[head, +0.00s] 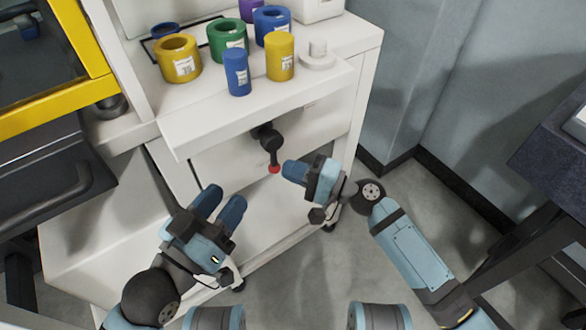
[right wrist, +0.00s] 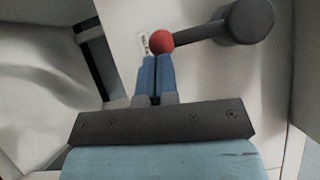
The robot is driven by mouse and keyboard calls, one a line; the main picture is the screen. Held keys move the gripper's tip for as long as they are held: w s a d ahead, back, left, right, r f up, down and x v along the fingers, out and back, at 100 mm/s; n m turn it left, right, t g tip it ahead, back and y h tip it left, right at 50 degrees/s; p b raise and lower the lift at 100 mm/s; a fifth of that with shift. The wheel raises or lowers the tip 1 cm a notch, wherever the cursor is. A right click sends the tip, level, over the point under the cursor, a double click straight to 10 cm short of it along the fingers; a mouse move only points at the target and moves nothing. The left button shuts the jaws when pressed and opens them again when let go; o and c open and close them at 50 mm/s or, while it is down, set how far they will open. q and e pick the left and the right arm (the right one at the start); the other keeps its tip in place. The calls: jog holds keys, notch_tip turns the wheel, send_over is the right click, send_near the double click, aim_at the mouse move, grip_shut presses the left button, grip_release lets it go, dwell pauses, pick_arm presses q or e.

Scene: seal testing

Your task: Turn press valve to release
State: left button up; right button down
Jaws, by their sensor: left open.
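The press valve (head: 267,138) is a black round hub with a dark lever on the white cabinet's front. A red ball knob (head: 274,169) ends the lever, which hangs down in the head view. In the right wrist view the hub (right wrist: 248,20) is at the upper right and the knob (right wrist: 159,41) lies just beyond my fingertips. My right gripper (head: 287,170) is shut, its blue fingers (right wrist: 157,75) together. Its tips are at or very near the knob; contact is unclear. My left gripper (head: 220,200) is open and empty, lower left of the valve.
A white worktop (head: 205,119) above the valve holds yellow, green and blue rings (head: 178,58), blue and yellow cylinders (head: 280,56) and a white round part (head: 317,55). A yellow-framed machine (head: 55,105) stands left. A dark table (head: 555,150) stands right. Grey floor is open between.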

pick_arm(q)
jog(key=shift+a+r+t+p, duration=0.1)
jog(key=shift+r+t+p, duration=0.2)
jog(key=shift+r+p, duration=0.35)
pick_arm(e)
jog(key=r+v, duration=0.1)
jog(key=v, duration=1.2)
jog(key=shift+s+d+f, duration=0.2)
jog(key=shift+d+f, duration=0.2)
jog(key=shift+f, duration=0.1)
pick_arm(q)
jog(key=shift+s+r, duration=0.1)
jog(key=shift+r, duration=0.1)
